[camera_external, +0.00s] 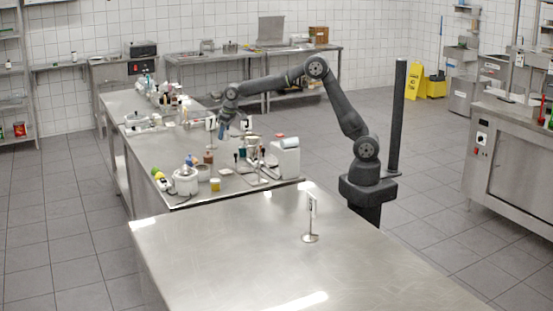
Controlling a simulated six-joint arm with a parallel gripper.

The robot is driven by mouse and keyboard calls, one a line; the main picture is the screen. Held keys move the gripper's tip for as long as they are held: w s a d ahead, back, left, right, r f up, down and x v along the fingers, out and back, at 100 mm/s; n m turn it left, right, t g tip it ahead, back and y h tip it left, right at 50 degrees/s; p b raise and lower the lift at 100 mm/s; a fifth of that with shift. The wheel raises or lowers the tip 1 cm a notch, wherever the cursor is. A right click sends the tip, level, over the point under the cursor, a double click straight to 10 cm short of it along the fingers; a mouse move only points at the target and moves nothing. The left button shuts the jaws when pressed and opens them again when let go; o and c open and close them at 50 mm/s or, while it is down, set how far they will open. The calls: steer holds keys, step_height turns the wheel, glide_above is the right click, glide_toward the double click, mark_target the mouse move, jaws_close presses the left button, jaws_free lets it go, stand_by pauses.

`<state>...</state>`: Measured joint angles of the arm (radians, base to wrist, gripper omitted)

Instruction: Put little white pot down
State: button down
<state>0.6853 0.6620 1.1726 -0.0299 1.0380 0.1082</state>
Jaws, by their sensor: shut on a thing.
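My arm reaches left over the steel table (175,148). My gripper (223,133) points down above the middle of that table. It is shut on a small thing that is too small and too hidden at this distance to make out. I cannot tell the little white pot for sure in this view. A small pale jar (203,173) stands near the table's front edge, among other items.
A white cooker-like appliance (186,181), a yellow-topped small tub (215,185) and a white machine (285,156) stand along the front edge. Dark-handled utensils hang beside the machine. Bottles and jars crowd the far end. The nearer steel table (250,240) is mostly clear, with a card stand (310,238).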

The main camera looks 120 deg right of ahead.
steer(key=w+a+r+n, duration=0.1)
steer(key=w+a+r, duration=0.25)
steer(key=a, duration=0.35)
steer(key=w+a+r+n, duration=0.1)
steer(key=w+a+r, duration=0.25)
steer(key=a, duration=0.35)
steer(key=w+a+r+n, duration=0.2)
steer(key=w+a+r, duration=0.1)
steer(key=w+a, duration=0.3)
steer(key=s+a+f+n+y, duration=0.1)
steer(key=a+f, duration=0.2)
steer(key=a, duration=0.4)
steer(key=s+a+f, duration=0.1)
steer(key=a+f, duration=0.2)
steer(key=a, duration=0.4)
steer(key=shift+n+t, duration=0.3)
steer(key=shift+t, duration=0.1)
steer(key=s+a+f, duration=0.2)
steer(key=a+f, duration=0.1)
steer(key=s+a+f, duration=0.2)
steer(key=f, duration=0.2)
steer(key=s+a+f, duration=0.2)
steer(key=a+f, duration=0.1)
steer(key=f, duration=0.1)
steer(key=shift+a, duration=0.35)
